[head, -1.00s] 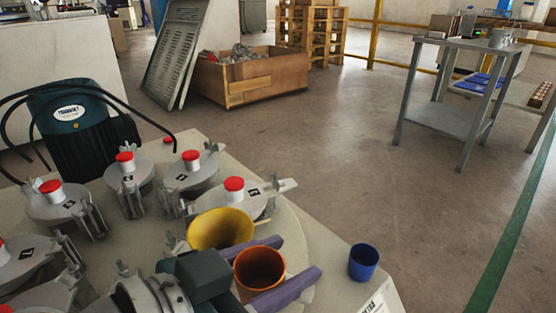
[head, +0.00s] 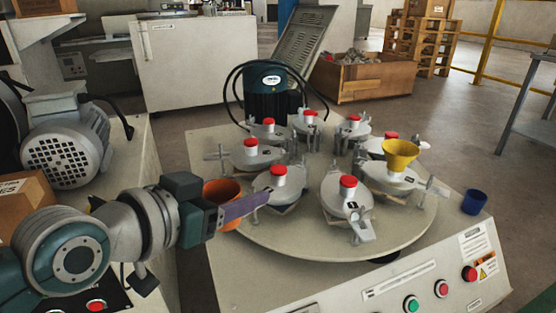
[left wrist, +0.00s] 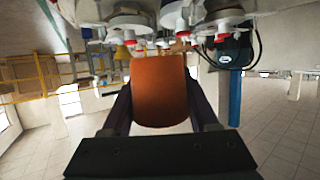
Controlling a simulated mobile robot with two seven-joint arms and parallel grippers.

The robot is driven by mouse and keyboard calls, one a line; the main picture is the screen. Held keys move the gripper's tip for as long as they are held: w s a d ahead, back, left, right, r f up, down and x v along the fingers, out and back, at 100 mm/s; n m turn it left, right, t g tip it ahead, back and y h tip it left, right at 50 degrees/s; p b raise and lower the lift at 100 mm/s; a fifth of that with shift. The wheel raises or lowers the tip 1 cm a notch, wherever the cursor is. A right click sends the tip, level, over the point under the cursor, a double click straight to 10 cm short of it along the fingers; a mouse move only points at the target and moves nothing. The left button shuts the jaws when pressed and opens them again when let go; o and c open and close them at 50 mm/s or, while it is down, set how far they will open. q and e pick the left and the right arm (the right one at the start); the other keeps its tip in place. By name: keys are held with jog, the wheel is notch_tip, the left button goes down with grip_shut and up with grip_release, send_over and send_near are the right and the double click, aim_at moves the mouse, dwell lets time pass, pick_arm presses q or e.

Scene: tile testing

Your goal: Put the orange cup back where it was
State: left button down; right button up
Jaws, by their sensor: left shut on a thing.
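My left gripper (head: 238,205) is shut on the orange cup (head: 220,188) in the head view, with a purple finger along the cup's near side. The far finger is hidden. The cup is open side up, by the left edge of the tile testing machine's top (head: 214,146). I cannot tell exactly how high it is held. In the left wrist view the orange cup (left wrist: 162,90) sits between both fingers of my left gripper (left wrist: 162,108). My right gripper is not in view.
The round turntable (head: 330,247) carries several clamped grey pots with red knobs. A yellow funnel (head: 400,153) stands on one pot. A blue cup (head: 474,202) stands at the machine's right edge. A grey motor (head: 66,150) and a cardboard box (head: 22,200) are at the left.

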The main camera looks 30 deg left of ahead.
pick_arm(q)
jog(key=b, duration=1.2)
send_over(250, 286)
notch_tip(250, 286, down, 15)
jog(key=shift+r, duration=0.1)
notch_tip(250, 286, down, 5)
jog(key=b, duration=0.4)
jog(key=shift+r, duration=0.1)
jog(key=shift+f, duration=0.2)
jog(key=shift+c, duration=0.8)
grip_release()
